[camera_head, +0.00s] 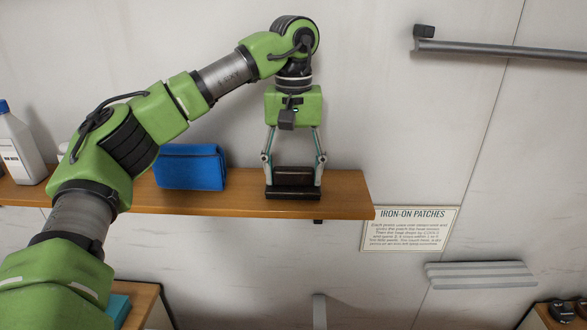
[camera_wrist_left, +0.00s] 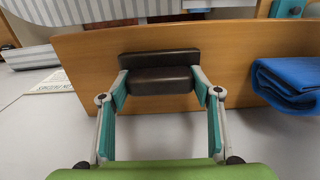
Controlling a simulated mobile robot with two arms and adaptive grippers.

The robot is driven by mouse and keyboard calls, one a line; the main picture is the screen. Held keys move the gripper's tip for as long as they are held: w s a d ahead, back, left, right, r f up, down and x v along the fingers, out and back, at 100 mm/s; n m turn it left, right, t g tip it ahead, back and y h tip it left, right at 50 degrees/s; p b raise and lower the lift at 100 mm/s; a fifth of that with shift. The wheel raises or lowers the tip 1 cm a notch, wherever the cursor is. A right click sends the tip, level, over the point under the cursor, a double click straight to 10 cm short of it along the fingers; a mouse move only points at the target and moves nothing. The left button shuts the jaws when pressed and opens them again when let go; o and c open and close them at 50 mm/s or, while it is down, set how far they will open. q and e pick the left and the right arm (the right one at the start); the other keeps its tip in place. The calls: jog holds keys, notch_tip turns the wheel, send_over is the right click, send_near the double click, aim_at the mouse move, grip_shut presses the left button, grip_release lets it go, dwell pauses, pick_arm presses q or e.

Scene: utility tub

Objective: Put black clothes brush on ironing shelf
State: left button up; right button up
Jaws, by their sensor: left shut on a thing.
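The black clothes brush (camera_head: 292,177) is at the right part of the wooden shelf (camera_head: 235,207), which I take to be the ironing shelf. My left gripper (camera_head: 293,186) points down and is shut on the brush, with one finger at each end. The brush (camera_wrist_left: 157,80) also shows between the fingers of the left gripper (camera_wrist_left: 160,92) in the left wrist view, over the shelf board (camera_wrist_left: 85,65). I cannot tell whether its underside touches the board. My right gripper is not in view.
A folded blue cloth (camera_head: 190,168) lies on the shelf left of the brush. A white bottle (camera_head: 20,150) stands at the far left. A sign (camera_head: 409,228) reading "IRON-ON PATCHES" is on the wall beside the shelf's right end. A grey rail (camera_head: 500,49) is at upper right.

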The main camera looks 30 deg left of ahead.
aim_at(294, 168)
pick_arm(q)
jog(key=shift+d+f, duration=0.1)
jog(key=o, duration=1.1)
jog(key=shift+c, duration=0.2)
notch_tip(294, 168, up, 12)
